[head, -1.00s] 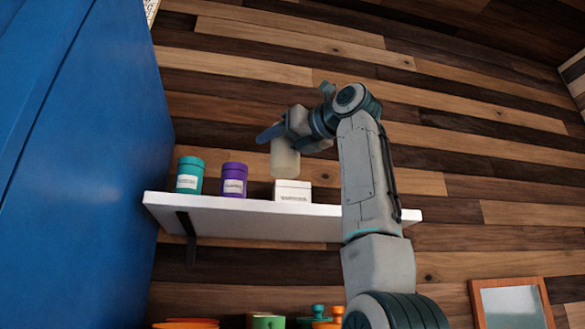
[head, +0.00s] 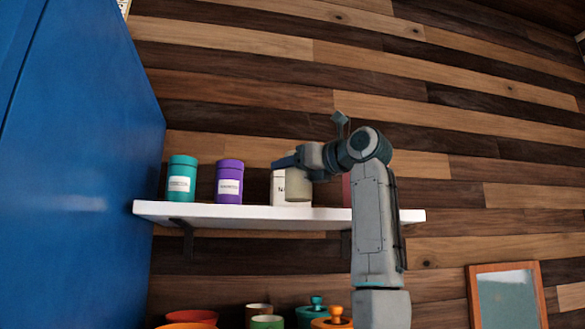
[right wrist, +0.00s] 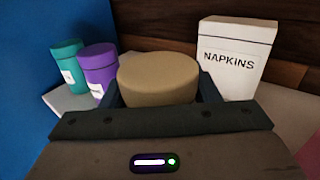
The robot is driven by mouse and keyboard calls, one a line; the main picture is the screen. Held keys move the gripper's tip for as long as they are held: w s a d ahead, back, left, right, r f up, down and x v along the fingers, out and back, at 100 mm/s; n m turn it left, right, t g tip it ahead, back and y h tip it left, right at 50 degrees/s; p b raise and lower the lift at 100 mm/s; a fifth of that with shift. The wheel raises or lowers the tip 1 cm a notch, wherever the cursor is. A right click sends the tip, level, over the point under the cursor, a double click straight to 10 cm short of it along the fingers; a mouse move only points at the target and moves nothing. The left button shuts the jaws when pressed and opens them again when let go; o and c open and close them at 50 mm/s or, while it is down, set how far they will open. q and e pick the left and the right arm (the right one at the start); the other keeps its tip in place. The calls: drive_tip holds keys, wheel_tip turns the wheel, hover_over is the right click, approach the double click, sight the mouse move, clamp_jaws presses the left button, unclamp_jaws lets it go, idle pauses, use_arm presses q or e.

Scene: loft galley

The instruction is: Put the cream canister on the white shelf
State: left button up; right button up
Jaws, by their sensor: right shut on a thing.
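The cream canister (head: 298,186) is upright in my right gripper (head: 295,168). In the right wrist view its round lid (right wrist: 158,77) sits between the two fingers, which are shut on it. In the head view it shows in front of the napkins box, its bottom just above the front edge of the white shelf (head: 240,215). I cannot tell whether it touches the shelf. The shelf also shows in the right wrist view (right wrist: 70,100). My left gripper is not in view.
A teal canister (head: 181,180) and a purple canister (head: 229,182) stand on the shelf to the left. A white napkins box (right wrist: 235,60) stands close behind at right. A reddish thing (head: 346,190) is partly hidden by my arm. A blue panel (head: 80,130) is at left.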

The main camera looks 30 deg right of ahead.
drive_tip(key=shift+f, duration=0.45)
drive_tip(key=shift+w+d+f+p, duration=0.2)
drive_tip(key=shift+f+p, duration=0.1)
drive_tip(key=shift+f, duration=0.25)
drive_tip(key=shift+a, duration=0.1)
drive_tip(key=shift+s, duration=0.1)
drive_tip(key=shift+a+f, duration=0.1)
drive_tip(key=o, duration=1.1)
